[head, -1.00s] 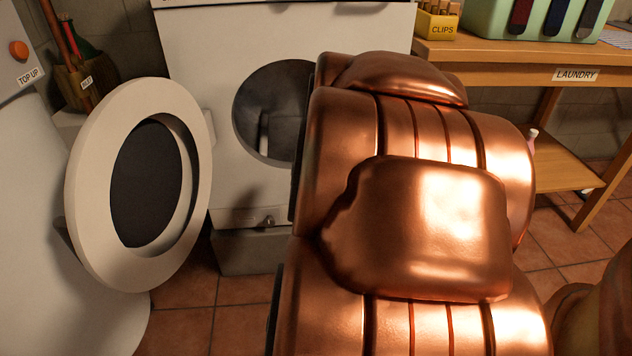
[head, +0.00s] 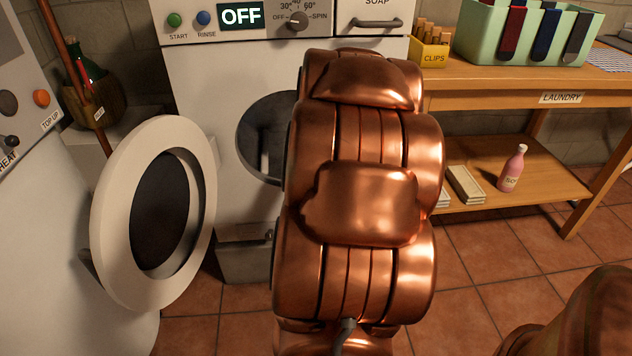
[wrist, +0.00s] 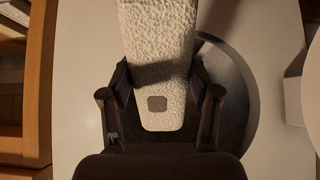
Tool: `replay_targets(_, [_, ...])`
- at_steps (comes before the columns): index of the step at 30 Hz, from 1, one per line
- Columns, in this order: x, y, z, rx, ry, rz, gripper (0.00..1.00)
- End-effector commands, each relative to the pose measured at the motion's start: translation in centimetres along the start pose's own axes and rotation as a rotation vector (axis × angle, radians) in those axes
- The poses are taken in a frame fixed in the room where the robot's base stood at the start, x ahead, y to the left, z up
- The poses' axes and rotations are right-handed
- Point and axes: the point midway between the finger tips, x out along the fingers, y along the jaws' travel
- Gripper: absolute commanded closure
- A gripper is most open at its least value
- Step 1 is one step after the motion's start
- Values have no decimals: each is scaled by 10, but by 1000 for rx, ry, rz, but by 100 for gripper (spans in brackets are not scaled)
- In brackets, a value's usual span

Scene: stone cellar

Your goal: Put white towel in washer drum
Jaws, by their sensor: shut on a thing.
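The white washer (head: 205,90) stands ahead with its round door (head: 112,220) swung open to the left. Its drum opening (head: 262,135) shows dark in the head view, its right part hidden by my arm. In the wrist view my gripper (wrist: 160,75) is shut on the white towel (wrist: 157,30), a bumpy cloth with a small grey patch near its lower end. The washer's dark round opening (wrist: 238,100) lies behind the towel and fingers in this view. My gripper and the towel are hidden behind my arm in the head view. How far the towel is from the opening I cannot tell.
A wooden laundry table (head: 480,88) stands at the right, with a clips box (head: 428,55) and a green holder (head: 480,40) on top. A pink bottle (head: 511,170) stands on its lower shelf. The open door crowds the left side.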

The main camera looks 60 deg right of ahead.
Motion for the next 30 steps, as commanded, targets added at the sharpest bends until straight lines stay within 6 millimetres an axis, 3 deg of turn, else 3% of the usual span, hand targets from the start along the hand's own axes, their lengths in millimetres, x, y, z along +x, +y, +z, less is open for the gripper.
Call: replay_targets(30, [70, 0, -66, -1, -2, 0, 81])
